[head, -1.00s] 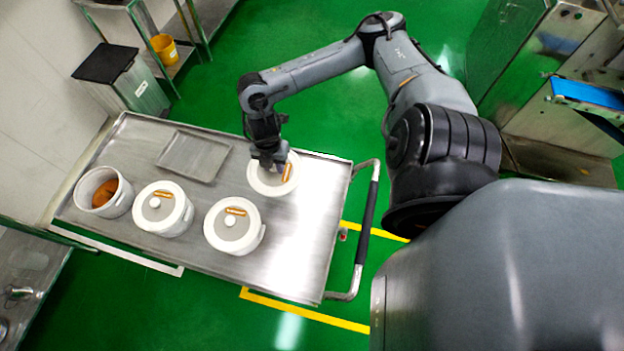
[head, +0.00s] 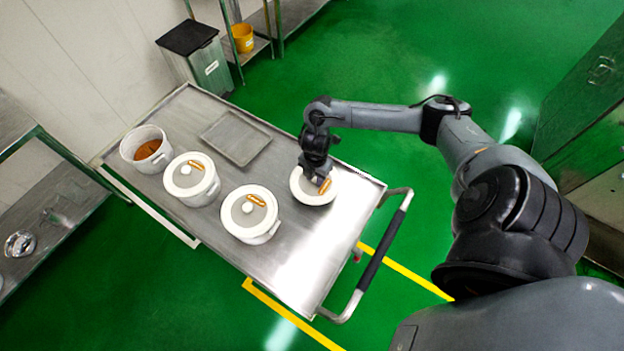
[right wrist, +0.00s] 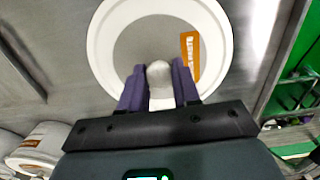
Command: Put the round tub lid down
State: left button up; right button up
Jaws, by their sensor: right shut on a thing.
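The round tub lid (head: 301,184) is a white ring with a grey centre and an orange label. It is at the right part of the steel cart (head: 290,265), flat and low over the top; I cannot tell whether it touches. My right gripper (head: 317,172) is shut on its knob from above. In the right wrist view the lid (right wrist: 130,50) fills the top middle, with its pale knob between the purple fingers of the gripper (right wrist: 158,84). The open white tub (head: 130,151) with orange contents stands at the cart's left end. My left gripper is not in view.
Two lidded tubs, one (head: 190,192) near the open tub and one (head: 262,230) nearer the lid, stand along the front of the cart. A flat metal tray (head: 236,139) lies behind them. The cart's handle (head: 380,250) is at the right. The cart top's front right is bare.

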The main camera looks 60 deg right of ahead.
jog(key=shift+w+d+f, duration=0.7)
jog(key=shift+w+f, duration=0.1)
jog(key=shift+w, duration=0.2)
notch_tip(320, 180, down, 4)
jog(key=shift+r, duration=0.2)
jog(key=shift+f, duration=0.2)
jog(key=shift+b, duration=0.3)
jog(key=o, duration=1)
jog(key=shift+f, duration=0.1)
jog(key=shift+o, duration=0.2)
